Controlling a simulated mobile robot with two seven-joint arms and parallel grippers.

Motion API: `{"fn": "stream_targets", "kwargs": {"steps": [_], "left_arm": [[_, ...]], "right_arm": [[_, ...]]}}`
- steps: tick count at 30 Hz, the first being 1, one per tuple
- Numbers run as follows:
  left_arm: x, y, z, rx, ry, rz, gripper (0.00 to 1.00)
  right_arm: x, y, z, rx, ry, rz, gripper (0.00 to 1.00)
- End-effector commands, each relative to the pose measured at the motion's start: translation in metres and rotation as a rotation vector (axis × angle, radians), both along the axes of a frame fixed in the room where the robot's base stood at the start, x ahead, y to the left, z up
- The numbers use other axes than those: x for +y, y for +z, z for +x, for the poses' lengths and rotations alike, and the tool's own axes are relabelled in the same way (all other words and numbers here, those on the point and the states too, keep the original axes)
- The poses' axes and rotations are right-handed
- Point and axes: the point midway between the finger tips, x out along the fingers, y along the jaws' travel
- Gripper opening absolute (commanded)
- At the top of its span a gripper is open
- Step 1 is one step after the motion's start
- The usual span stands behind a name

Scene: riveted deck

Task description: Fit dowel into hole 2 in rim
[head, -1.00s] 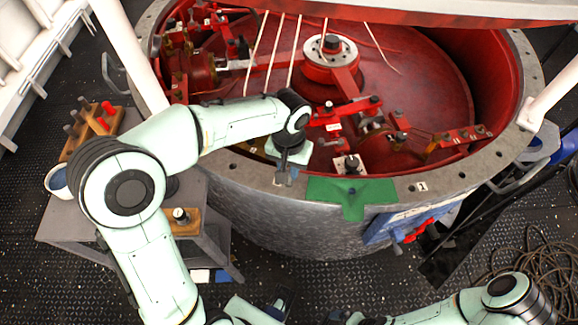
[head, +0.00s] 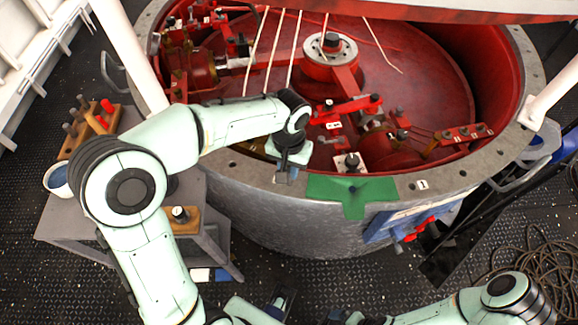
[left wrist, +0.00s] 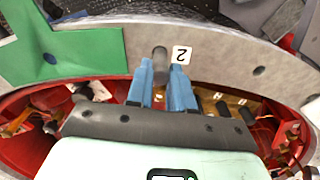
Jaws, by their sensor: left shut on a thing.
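My left gripper (head: 286,174) is over the near rim (head: 240,168) of the red-lined drum, left of the green cloth. In the left wrist view its blue fingers (left wrist: 162,70) are shut on a short grey dowel (left wrist: 160,61). The dowel lies against the grey rim (left wrist: 222,52) in that view, right beside the white label "2" (left wrist: 182,55). Hole 2 itself is hidden, and I cannot tell whether the dowel's end is in it or above it.
A green cloth (head: 350,192) drapes over the rim; it also shows in the left wrist view (left wrist: 85,58). Label "1" (head: 421,184) is further right. Red machinery (head: 345,108) fills the drum. A wooden rack (head: 82,150) and bowl (head: 57,178) stand on the left table.

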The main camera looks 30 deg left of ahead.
Motion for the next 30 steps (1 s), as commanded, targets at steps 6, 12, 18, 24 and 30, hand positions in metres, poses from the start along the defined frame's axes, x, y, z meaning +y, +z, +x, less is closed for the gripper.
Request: {"fn": "stream_targets", "kwargs": {"steps": [6, 12, 18, 24, 30], "left_arm": [[0.000, -0.005, 0.000, 0.000, 0.000, 0.000, 0.00], [0.000, -0.009, 0.000, 0.000, 0.000, 0.000, 0.00], [0.000, -0.013, 0.000, 0.001, 0.000, 0.000, 0.00], [0.000, -0.013, 0.000, 0.000, 0.000, 0.000, 0.51], [0.000, -0.013, 0.000, 0.001, 0.000, 0.000, 0.51]], "right_arm": [[0.000, -0.004, -0.001, 0.001, 0.000, 0.000, 1.00], [0.000, -0.006, -0.002, 0.002, 0.000, 0.000, 1.00], [0.000, -0.009, -0.003, 0.003, 0.000, 0.000, 1.00], [0.000, -0.009, -0.003, 0.003, 0.000, 0.000, 1.00], [0.000, -0.009, -0.003, 0.003, 0.000, 0.000, 1.00]]}}
